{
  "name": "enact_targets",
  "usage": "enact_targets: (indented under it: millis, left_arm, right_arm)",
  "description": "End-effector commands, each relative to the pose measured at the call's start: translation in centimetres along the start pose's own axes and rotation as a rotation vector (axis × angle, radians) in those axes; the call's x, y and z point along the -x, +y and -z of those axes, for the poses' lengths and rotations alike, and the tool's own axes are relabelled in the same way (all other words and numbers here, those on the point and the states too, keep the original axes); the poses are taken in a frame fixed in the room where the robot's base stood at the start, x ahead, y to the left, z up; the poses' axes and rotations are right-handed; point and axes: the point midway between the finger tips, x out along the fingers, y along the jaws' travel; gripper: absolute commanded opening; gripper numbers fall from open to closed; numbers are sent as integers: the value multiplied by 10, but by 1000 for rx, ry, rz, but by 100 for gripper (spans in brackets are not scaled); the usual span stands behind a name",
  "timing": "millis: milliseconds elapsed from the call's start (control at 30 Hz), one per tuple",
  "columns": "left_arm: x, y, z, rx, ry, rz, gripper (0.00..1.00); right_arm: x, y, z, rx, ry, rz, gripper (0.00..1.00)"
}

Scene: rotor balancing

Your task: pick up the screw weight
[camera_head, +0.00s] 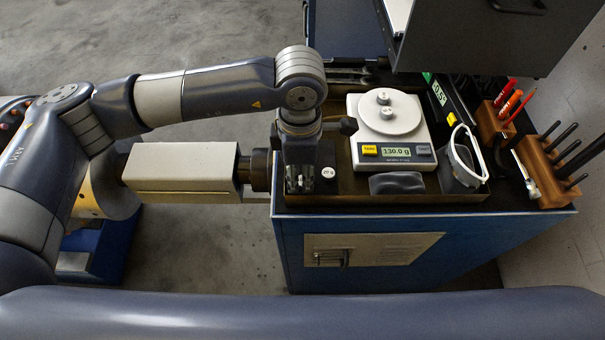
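Two small metal weights sit on the round pan of the digital scale (409,126): one farther back (383,97) and one nearer the front (386,113). The scale's display reads 130.0 g. My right gripper is not in view.
A dark pouch-like object (397,183) lies in front of the scale. Safety glasses (465,157) are right of it. Wooden racks with red-handled (509,101) and black-handled tools (565,135) stand at the right. A grey cabinet (480,40) overhangs the back. The blue bench's front edge is clear.

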Motion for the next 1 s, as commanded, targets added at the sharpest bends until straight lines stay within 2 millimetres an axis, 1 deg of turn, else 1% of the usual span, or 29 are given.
enact_targets:
  millis: [33,133,333,367,400,433,867,1000]
  left_arm:
    - [-4,-1,0,2,1,4,27]
    - [-12,0,0,1,1,2,27]
    - [-14,0,0,1,0,1,27]
    - [-14,0,0,1,0,1,25]
    - [-14,0,0,1,0,0,16]
    - [-14,0,0,1,0,0,14]
    - [-12,0,0,0,0,0,13]
    - [-6,1,0,0,-2,-3,13]
  right_arm:
    - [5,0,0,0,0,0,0]
    - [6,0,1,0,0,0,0]
    - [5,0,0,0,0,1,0]
    - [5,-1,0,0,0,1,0]
    - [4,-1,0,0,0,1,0]
    - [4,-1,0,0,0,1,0]
    - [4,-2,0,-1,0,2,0]
    - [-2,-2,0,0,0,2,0]
